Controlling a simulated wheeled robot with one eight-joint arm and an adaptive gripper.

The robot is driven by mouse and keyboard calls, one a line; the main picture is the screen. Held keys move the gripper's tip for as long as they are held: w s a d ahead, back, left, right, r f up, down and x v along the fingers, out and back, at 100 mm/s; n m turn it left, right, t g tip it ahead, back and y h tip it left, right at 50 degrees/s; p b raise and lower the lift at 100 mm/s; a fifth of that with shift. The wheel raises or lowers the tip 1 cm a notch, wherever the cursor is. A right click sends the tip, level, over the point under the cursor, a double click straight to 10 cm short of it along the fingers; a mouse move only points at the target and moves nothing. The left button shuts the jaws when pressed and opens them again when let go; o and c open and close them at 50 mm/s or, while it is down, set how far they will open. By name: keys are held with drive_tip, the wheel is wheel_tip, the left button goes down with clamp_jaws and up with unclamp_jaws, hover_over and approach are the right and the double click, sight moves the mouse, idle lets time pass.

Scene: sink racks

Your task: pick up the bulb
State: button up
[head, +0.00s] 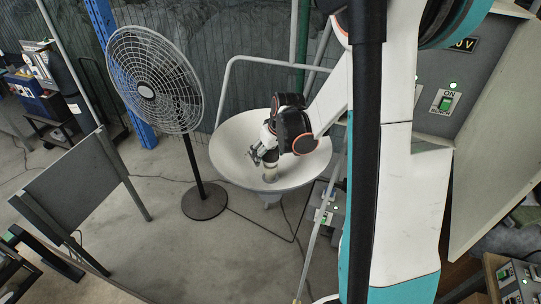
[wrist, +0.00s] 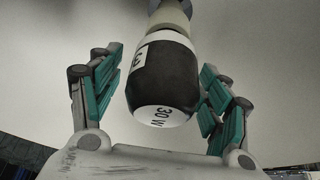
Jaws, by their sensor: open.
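The bulb (wrist: 162,82) shows large in the wrist view, black with white bands and "30 W" lettering. Its upper end in that view meets a pale stem (wrist: 170,14). My gripper (wrist: 160,88) is open, with one teal-padded finger on each side of the bulb. A gap shows at the left finger; the right finger is very close, and I cannot tell whether it touches. In the head view my gripper (head: 267,155) is over the white bowl (head: 233,141), and the bulb is mostly hidden by the fingers.
A standing fan (head: 154,80) is just left of the bowl. A metal tube frame (head: 262,59) rises behind the bowl. A grey panel (head: 75,190) stands at left. A control box with a green switch (head: 445,101) is at right. Open floor lies in front.

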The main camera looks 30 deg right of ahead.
drive_tip(key=shift+c, duration=0.5)
drive_tip(key=c, duration=1.1)
drive_tip(key=shift+r, duration=0.15)
wheel_tip(320, 180, up, 27)
drive_tip(key=p, duration=0.4)
drive_tip(key=shift+r, duration=0.2)
idle(0.7)
drive_tip(key=shift+p, duration=0.3)
wheel_tip(320, 180, up, 10)
drive_tip(key=p, duration=0.6)
idle(0.5)
